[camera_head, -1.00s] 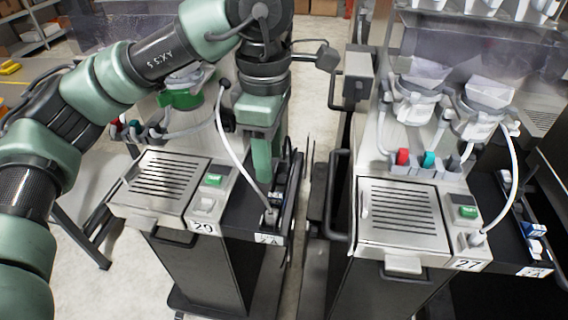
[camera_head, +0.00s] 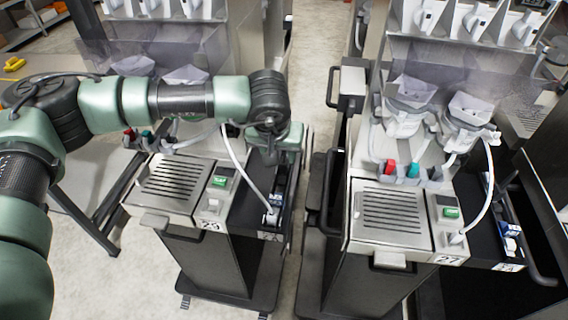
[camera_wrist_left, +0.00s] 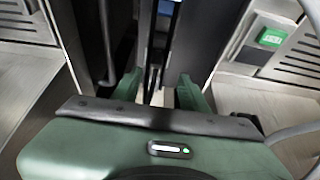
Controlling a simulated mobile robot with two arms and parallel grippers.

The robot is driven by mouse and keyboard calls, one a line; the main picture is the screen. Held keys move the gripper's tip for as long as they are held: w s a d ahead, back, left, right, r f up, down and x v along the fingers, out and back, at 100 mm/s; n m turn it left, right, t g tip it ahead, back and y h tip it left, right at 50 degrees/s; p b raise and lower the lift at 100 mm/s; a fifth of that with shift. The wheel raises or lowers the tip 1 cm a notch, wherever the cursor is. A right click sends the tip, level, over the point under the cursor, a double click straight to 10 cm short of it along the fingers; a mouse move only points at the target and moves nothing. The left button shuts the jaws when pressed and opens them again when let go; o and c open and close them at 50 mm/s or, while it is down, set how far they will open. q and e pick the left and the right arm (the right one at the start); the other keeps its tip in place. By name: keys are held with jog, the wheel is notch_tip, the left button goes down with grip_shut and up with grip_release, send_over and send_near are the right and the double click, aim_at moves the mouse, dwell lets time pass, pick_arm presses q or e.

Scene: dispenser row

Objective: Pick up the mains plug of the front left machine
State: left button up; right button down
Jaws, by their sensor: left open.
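The front left machine (camera_head: 175,185) has a grey drip grille, a green-lit switch and the label 29. A white cable or hose (camera_head: 237,165) curves down to a pale fitting (camera_head: 270,217) at the front of its dark side tray. I cannot tell for certain which part is the mains plug. My left gripper (camera_head: 273,155) is above the rear of that tray, its fingers mostly hidden by the hand in the head view. In the left wrist view its fingers (camera_wrist_left: 155,95) are apart, with no object seen held between them. My right gripper is not in view.
A similar machine, labelled 27 (camera_head: 393,215), stands to the right, with its own dark side tray (camera_head: 508,255). A narrow floor gap with dark handles (camera_head: 335,170) separates the two machines. Pale floor (camera_head: 120,275) is clear at the front left.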

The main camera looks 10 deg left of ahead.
aim_at(284, 162)
pick_arm(q)
jog(key=x, duration=0.1)
jog(key=p+x, duration=0.1)
jog(key=x, duration=0.1)
jog(key=p+x, duration=0.1)
jog(key=shift+w+d+f, duration=0.1)
jog(key=shift+d+f, duration=0.15)
jog(key=shift+d, duration=0.1)
jog(key=shift+w+f, duration=0.2)
jog(key=shift+f, duration=0.35)
grip_shut()
